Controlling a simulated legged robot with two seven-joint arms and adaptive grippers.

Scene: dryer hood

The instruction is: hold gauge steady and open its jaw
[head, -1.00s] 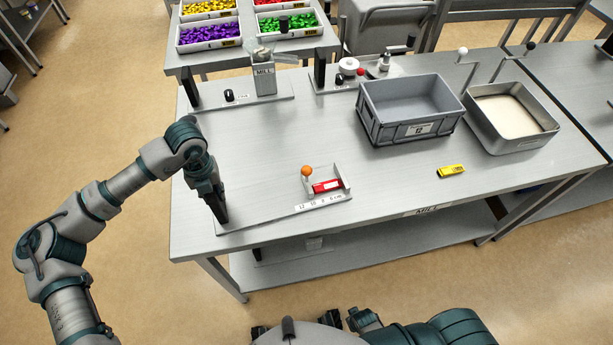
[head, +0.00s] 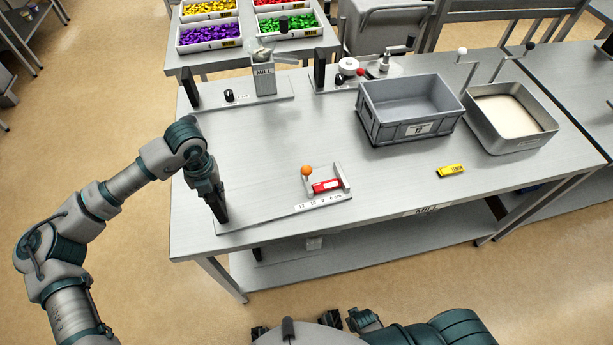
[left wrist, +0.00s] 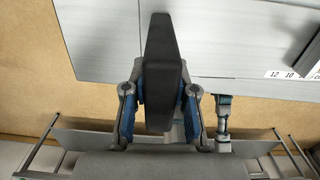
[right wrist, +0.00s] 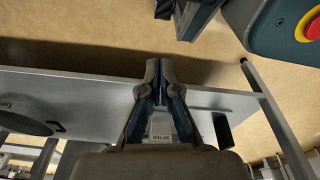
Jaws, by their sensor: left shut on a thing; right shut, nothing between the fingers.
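The gauge is a grey plate (head: 270,213) at the table's front left, with a printed millimetre scale, an orange ball knob (head: 306,170), a red piece (head: 326,185) and an upright grey jaw part (head: 343,177). A black upright handle (head: 221,210) stands at its left end. My left gripper (head: 214,191) is shut on this handle from above; the handle also fills the middle of the left wrist view (left wrist: 162,70). My right gripper (right wrist: 158,75) is shut and empty in the right wrist view, apart from the gauge. I cannot make it out surely in the head view.
A grey crate (head: 372,127) and a metal tray of pale powder (head: 475,130) stand at the right. A yellow block (head: 451,170) lies in front of them. A mill (head: 264,82) stands at the back. The table middle is clear. A shelf (head: 390,251) runs below.

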